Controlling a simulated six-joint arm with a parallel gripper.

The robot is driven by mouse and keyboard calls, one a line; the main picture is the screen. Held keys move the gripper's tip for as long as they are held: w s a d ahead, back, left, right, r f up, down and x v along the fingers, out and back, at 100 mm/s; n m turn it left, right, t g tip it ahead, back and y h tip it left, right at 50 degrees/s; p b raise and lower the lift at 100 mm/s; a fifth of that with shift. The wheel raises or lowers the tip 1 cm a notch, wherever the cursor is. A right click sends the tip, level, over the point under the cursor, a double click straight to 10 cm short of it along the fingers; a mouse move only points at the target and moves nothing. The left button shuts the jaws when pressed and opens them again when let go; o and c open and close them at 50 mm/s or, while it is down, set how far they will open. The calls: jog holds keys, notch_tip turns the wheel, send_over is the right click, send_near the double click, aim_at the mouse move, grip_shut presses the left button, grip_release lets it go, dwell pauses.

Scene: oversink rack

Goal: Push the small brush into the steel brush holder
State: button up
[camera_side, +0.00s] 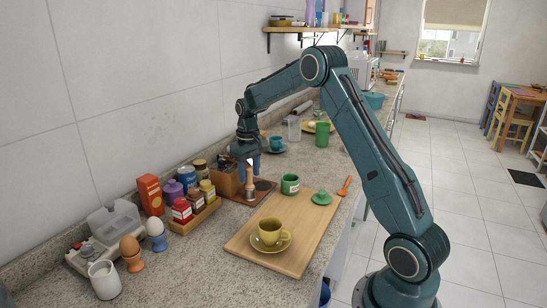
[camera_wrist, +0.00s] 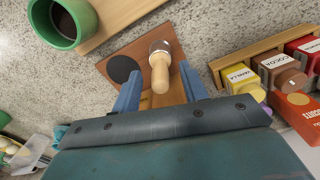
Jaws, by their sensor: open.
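I cannot make out a small brush or a steel brush holder in either view. My gripper (camera_side: 248,159) is open and points down over a brown mat (camera_side: 240,197). Below its fingers a small tool with a pale wooden handle (camera_side: 250,174) stands on the mat. In the wrist view my gripper's blue fingers (camera_wrist: 160,78) lie on either side of this wooden handle (camera_wrist: 160,72), with clear gaps. The tool's round metallic end (camera_wrist: 160,46) shows past the handle. A dark round patch (camera_wrist: 122,69) is beside it on the mat.
A spice rack (camera_side: 196,217) stands left of the mat. A wooden board (camera_side: 240,243) with a yellow cup (camera_side: 270,231) lies in front. A green mug (camera_side: 290,184) is to the right.

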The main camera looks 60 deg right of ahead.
notch_tip(320, 180, up, 12)
jog(key=shift+r, duration=0.25)
dwell(0.3)
jog(key=shift+a, duration=0.1)
dwell(0.4)
jog(key=s+a+r+n+t, duration=0.1)
jog(key=s+a+r, duration=0.3)
jog(key=s+a, duration=0.25)
jog(key=s+a+r+t, duration=0.2)
jog(key=s+a+r, duration=0.35)
jog(key=a, duration=0.25)
jog(key=s+a+f+n+t, duration=0.1)
jog(key=s+a+f, duration=0.2)
jog(key=s, duration=0.6)
jog(key=s+a+f+n+t, duration=0.1)
jog(key=s+a+f, duration=0.2)
jog(key=s+a, duration=0.2)
jog(key=s, duration=0.3)
jog(key=shift+s+a+f+t, duration=0.15)
jog(key=shift+s+a+t, duration=0.15)
jog(key=shift+s, duration=0.1)
